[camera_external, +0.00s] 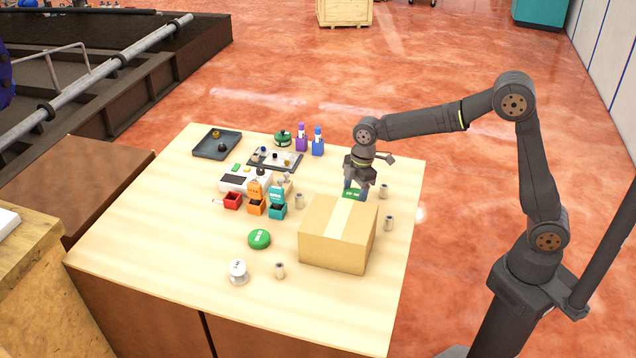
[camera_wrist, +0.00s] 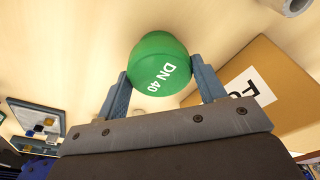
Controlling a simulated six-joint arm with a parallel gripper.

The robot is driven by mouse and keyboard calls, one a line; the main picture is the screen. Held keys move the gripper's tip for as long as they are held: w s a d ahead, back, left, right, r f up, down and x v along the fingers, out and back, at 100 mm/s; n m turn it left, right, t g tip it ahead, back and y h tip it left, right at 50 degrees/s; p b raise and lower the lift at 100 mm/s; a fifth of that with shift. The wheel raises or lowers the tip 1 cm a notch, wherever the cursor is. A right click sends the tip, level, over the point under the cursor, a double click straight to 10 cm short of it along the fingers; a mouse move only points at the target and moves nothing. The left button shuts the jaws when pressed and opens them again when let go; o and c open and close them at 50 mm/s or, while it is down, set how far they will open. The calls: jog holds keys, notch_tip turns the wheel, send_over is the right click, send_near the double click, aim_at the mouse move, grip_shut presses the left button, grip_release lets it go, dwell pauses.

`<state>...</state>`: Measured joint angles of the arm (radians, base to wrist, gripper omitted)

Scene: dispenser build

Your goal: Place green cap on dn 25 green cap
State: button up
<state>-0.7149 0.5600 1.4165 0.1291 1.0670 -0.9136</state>
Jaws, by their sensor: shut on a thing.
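My gripper (camera_external: 356,184) is behind the cardboard box, low over the right part of the table. It is shut on a green cap (camera_external: 352,194). In the wrist view this green cap (camera_wrist: 160,64) sits between the two fingers of my gripper (camera_wrist: 163,84), with "DN 40" in white on its face. Another green cap (camera_external: 259,239) lies on the table to the left of the box, label up; its text is too small to read. I cannot tell whether the held cap touches the table.
A cardboard box (camera_external: 330,248) stands between my gripper and the loose cap. Several small metal cylinders (camera_external: 389,223) stand around it. A white flanged piece (camera_external: 238,273) is at the front. Small red, orange and teal bins (camera_external: 278,211), trays (camera_external: 217,155) and bottles (camera_external: 318,147) fill the back left.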

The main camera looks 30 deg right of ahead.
jog(key=shift+f, duration=0.2)
jog(key=o, duration=1)
jog(key=shift+c, duration=0.2)
jog(key=shift+r, duration=0.15)
notch_tip(320, 180, up, 12)
jog(key=d, duration=0.2)
